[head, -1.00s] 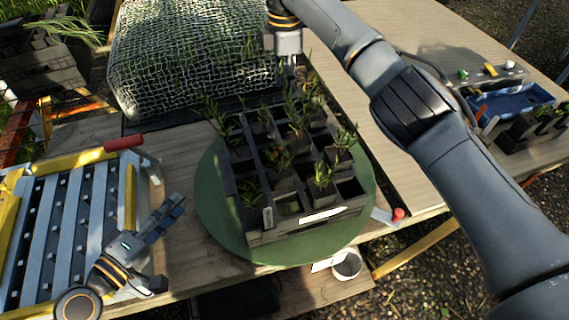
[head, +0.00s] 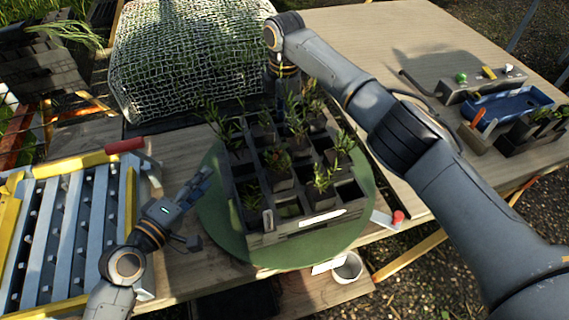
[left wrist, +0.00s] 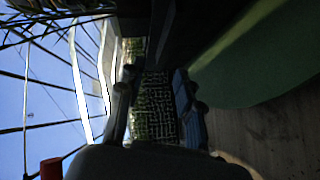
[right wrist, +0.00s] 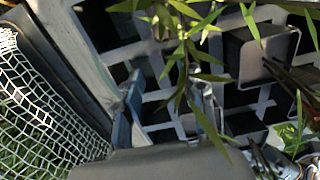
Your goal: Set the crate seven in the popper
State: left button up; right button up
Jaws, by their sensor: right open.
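A dark crate (head: 262,238) with a white label on its front wall stands on a round green turntable (head: 213,218). Its cells hold several potted seedlings, and a few cells look empty; I cannot read a number on it. A yellow-framed rack with grey slats and pegs (head: 70,225), which looks like the popper, lies at the left. My left gripper (head: 203,183) is open and empty just left of the crate; its fingers show in the left wrist view (left wrist: 157,95). My right gripper (right wrist: 165,98) is open above the crate's far end, with leaves close to its fingers.
A net-covered bed (head: 190,55) lies behind the crate. A red-ended handle (head: 125,145) is between rack and crate, another (head: 397,217) right of the turntable. A blue tray (head: 515,103) is at the right. The right table's middle is clear.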

aim_at(224, 158)
pick_arm(q)
jog(key=shift+x, duration=2.3)
pick_arm(e)
jog(key=shift+f, duration=2.25)
pick_arm(q)
grip_shut()
pick_arm(e)
grip_shut()
pick_arm(q)
jog(key=shift+r, duration=0.25)
pick_arm(e)
jog(key=shift+w+r, duration=0.1)
jog(key=shift+r, duration=0.1)
